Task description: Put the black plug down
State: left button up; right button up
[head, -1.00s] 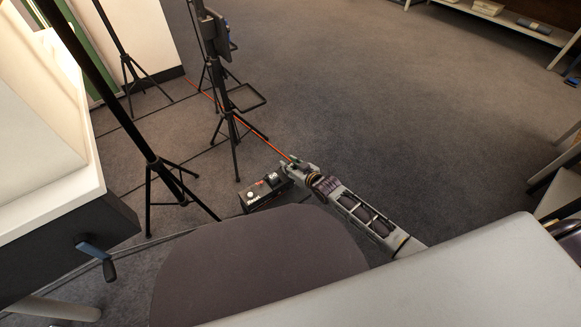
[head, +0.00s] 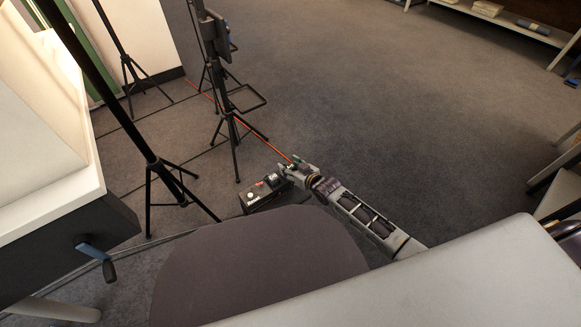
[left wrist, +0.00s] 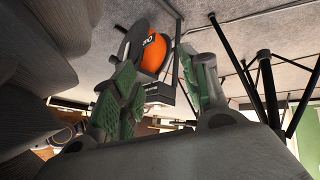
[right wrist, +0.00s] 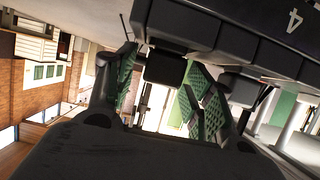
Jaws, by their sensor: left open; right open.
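The black plug (right wrist: 165,68) is a small dark block in the right wrist view. It meets the underside of a dark box in that picture, which is turned over. My right gripper (right wrist: 160,95) is open, with one green pad on each side of the plug. In the head view my right gripper (head: 291,164) is low over the floor, beside a black power box (head: 258,197). The plug cannot be told apart there. My left gripper (left wrist: 160,92) is open and empty in the left wrist view, with an orange and black reel (left wrist: 155,52) beyond its fingers.
An orange cable (head: 255,132) runs across the carpet toward my right gripper. Black tripod stands (head: 236,125) are on the left. A grey rounded seat (head: 255,255) and a pale tabletop (head: 430,285) fill the front. Open carpet (head: 390,100) lies beyond.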

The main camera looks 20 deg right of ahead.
jog(key=shift+s+r, duration=0.1)
jog(key=shift+p+v, duration=1.05)
jog(key=shift+v, duration=0.95)
pick_arm(q)
notch_tip(320, 180, up, 8)
jog(key=a+g+y+p, duration=0.1)
jog(key=p, duration=0.2)
jog(key=shift+s+a+f+m, duration=0.15)
jog(key=shift+s+a+m, duration=0.05)
jog(key=shift+a+m, duration=0.1)
pick_arm(e)
send_near(290, 165)
jog(key=shift+v, duration=1.35)
jog(key=shift+a, duration=0.15)
